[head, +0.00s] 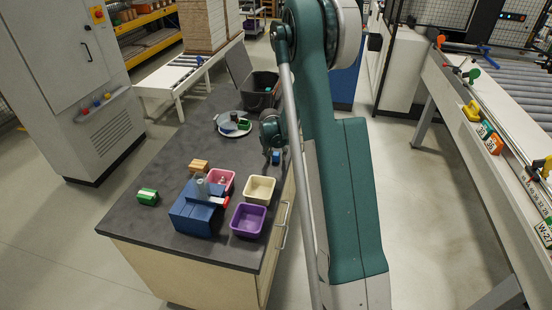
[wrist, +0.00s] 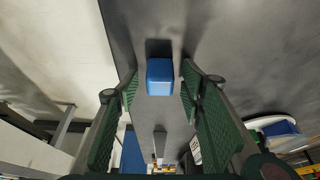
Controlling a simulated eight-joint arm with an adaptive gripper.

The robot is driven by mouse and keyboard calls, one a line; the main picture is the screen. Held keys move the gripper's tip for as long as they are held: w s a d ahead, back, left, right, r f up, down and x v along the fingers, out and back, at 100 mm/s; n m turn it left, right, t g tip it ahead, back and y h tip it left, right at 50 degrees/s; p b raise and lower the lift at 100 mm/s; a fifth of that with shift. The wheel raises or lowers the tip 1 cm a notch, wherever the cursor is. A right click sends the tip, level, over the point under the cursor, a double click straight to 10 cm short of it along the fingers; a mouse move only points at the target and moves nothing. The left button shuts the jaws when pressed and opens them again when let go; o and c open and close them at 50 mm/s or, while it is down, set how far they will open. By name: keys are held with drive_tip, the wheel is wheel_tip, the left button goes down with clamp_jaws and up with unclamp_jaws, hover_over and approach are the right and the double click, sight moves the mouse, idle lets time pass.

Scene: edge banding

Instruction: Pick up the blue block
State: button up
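The blue block (wrist: 160,77) lies on the dark worktop. In the wrist view it sits between the lines of my two green-padded fingertips, with clear gaps on both sides. My gripper (wrist: 160,88) is open and empty. In the head view the blue block (head: 276,158) is small, near the right edge of the worktop (head: 150,226). My gripper (head: 275,150) is just above it there, partly hidden by my own arm. I cannot tell the exact height between fingertips and block.
A round plate (head: 222,131) with several items and a dark bin (head: 262,82) stand farther back. Cream (head: 260,199), purple (head: 248,233) and pink (head: 229,187) bins, a blue box (head: 192,218), a green block (head: 148,197) and an orange block (head: 199,165) are nearer the front.

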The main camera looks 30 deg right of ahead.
sight(276, 154)
drive_tip(key=c, duration=1)
drive_tip(key=shift+r, duration=0.15)
drive_tip(key=shift+r+p, duration=0.35)
drive_tip(key=shift+r, duration=4.5)
